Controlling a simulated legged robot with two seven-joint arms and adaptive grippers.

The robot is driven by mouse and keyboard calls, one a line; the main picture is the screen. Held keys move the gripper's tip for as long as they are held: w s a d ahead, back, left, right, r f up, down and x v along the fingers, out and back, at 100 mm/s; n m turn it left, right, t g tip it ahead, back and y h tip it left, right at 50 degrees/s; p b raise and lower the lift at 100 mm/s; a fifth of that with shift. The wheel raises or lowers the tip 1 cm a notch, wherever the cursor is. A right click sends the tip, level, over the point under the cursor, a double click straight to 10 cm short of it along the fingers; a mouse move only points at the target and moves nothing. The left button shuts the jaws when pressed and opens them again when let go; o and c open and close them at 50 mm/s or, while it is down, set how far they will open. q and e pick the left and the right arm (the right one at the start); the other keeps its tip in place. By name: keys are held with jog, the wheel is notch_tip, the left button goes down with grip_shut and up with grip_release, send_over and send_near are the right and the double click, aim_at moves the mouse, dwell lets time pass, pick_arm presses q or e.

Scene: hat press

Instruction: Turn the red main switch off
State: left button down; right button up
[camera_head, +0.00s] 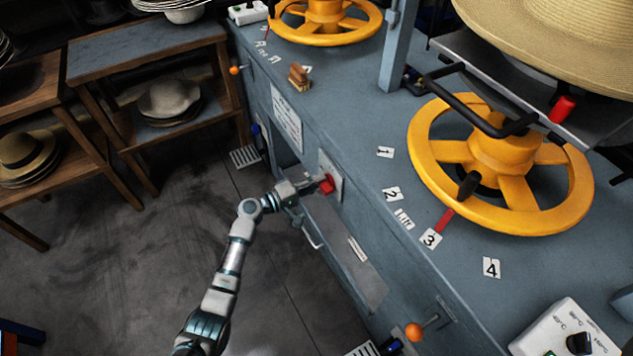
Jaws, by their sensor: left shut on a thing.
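The red main switch (327,184) sits on a pale plate (330,170) on the upright front face of the blue-grey press bench. My left gripper (317,185) reaches it from the left and is shut on the red switch. The fingers hide part of the switch, and I cannot read its exact turn angle. My right gripper is not in view.
A yellow handwheel (433,190) stands on the bench top, with numbered labels beside it. An orange-knobbed lever (414,331) sticks out of the front face. A white control box (566,333) is at lower right. Wooden shelves (150,50) with hats stand at left. The floor between is clear.

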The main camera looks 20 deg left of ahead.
pick_arm(q)
jog(key=shift+a+f+n, duration=0.15)
jog(key=shift+a+n, duration=0.05)
jog(key=shift+n, duration=0.2)
jog(key=c, duration=1.2)
grip_release()
jog(key=shift+o, duration=0.8)
jog(key=shift+w+a+f, duration=0.1)
jog(key=shift+f, duration=0.05)
jog(key=v, duration=1.2)
